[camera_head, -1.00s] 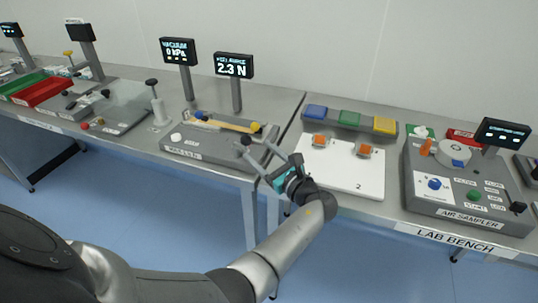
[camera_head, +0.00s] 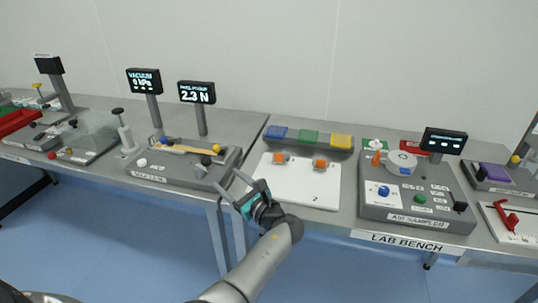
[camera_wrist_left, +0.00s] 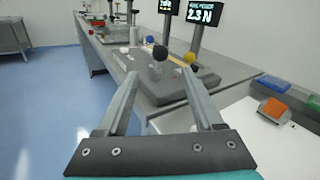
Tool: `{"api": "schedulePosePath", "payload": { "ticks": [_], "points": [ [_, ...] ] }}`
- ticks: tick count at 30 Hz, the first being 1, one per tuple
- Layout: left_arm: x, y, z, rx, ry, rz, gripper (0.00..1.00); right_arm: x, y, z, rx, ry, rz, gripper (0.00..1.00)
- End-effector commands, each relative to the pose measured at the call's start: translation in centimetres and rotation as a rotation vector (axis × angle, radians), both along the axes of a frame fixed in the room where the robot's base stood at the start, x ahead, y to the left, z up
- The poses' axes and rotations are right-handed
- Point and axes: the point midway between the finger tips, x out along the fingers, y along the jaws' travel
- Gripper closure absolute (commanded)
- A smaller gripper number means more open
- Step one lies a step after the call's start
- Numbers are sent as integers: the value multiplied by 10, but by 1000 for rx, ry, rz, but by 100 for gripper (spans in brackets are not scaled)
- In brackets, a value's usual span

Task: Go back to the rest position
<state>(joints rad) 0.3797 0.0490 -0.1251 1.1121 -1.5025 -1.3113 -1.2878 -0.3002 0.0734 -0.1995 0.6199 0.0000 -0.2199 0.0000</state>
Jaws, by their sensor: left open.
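My left gripper (camera_head: 228,184) is open and empty, in front of the bench edge near the gap between the two benches. In the left wrist view its two fingers (camera_wrist_left: 163,100) stand apart with nothing between them in their grasp. Beyond them is the grey peel device (camera_head: 190,170) with a black knob (camera_wrist_left: 159,53) and a yellow knob. It stands on the left bench and also shows in the left wrist view (camera_wrist_left: 175,88). My right gripper is not in either view.
A white board (camera_head: 297,187) with two orange blocks lies right of my left gripper. Blue, green and yellow blocks sit on a grey rack (camera_head: 309,143) behind it. The air sampler (camera_head: 415,205) stands further right. Open floor (camera_head: 110,235) lies in front of the benches.

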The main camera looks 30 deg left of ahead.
Motion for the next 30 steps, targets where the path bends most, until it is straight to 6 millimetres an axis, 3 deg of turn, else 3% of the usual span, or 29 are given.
{"api": "schedulePosePath", "payload": {
  "ticks": [8,11,16,24,30],
  "points": [
    [-10,0,-10,-60,-43,10,31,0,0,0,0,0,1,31],
    [-30,-1,-30,-189,-137,34,31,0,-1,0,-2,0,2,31],
    [-80,-14,-75,-520,-370,123,31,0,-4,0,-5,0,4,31],
    [-159,-67,-122,-1050,-684,354,31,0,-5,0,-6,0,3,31],
    [-210,-120,-125,-1381,-828,577,31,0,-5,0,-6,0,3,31]
  ]
}}
